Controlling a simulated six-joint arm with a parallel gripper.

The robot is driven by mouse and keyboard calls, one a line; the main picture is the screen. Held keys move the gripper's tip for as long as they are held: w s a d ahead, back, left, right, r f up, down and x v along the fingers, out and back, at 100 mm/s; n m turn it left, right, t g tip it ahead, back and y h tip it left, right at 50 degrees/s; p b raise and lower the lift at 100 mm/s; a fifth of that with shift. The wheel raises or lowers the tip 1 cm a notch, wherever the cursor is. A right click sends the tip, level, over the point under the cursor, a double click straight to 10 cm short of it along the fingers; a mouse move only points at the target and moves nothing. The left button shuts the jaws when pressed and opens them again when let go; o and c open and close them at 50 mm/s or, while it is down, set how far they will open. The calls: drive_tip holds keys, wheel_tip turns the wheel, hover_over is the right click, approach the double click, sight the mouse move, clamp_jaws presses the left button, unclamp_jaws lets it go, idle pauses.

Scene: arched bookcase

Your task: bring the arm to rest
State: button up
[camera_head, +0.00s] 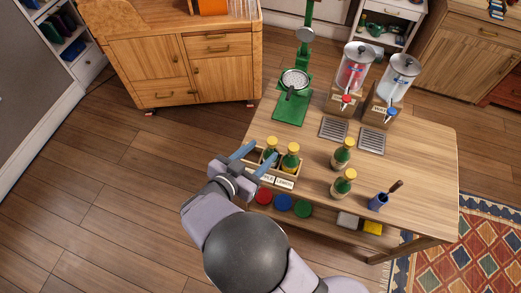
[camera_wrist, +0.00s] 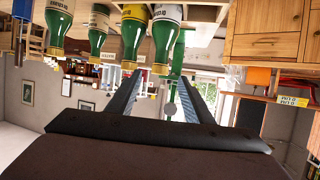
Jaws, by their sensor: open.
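My gripper (camera_head: 264,150) is at the left edge of the wooden table (camera_head: 420,155), beside a small labelled wooden crate (camera_head: 284,183). Its two blue-grey fingers are apart. In the wrist view, which is upside down, the fingers (camera_wrist: 160,80) show a clear gap with nothing held between them. Two green bottles with yellow caps, one at the left (camera_head: 270,147) and one at the right (camera_head: 290,158), stand in the crate close to the fingertips. I cannot tell whether a finger touches the left bottle.
Two more green bottles, a farther one (camera_head: 342,153) and a nearer one (camera_head: 343,183), stand on the table. A green press (camera_head: 290,108), two drink dispensers (camera_head: 356,68) and a blue cup (camera_head: 378,201) are also there. Open floor (camera_head: 120,190) lies left, before a wooden cabinet (camera_head: 160,65).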

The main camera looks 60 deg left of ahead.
idle(0.3)
drive_tip(key=w+r+m+g+p, duration=0.1)
drive_tip(key=w+r+g+p, duration=0.4)
drive_tip(key=w, duration=1.2)
drive_tip(key=w+d+r+m+h+p, duration=0.1)
drive_tip(key=w+d+r, duration=0.6)
drive_tip(key=w+d, duration=0.5)
drive_tip(key=s+d+r+m+g+h+p, duration=0.1)
drive_tip(key=s+d+r+g+h+p, duration=0.1)
drive_tip(key=d, duration=1.3)
drive_tip(key=s+d+r+m+g+h+p, duration=0.1)
drive_tip(key=s+d+r+g+h+p, duration=0.15)
drive_tip(key=d, duration=1.25)
drive_tip(key=s+d+m+g+h+p, duration=0.1)
drive_tip(key=s+d+m+g, duration=0.1)
drive_tip(key=s+d, duration=0.6)
drive_tip(key=d, duration=0.2)
drive_tip(key=shift+s+d+r, duration=0.15)
drive_tip(key=shift+s+d, duration=0.05)
drive_tip(key=shift+d, duration=0.1)
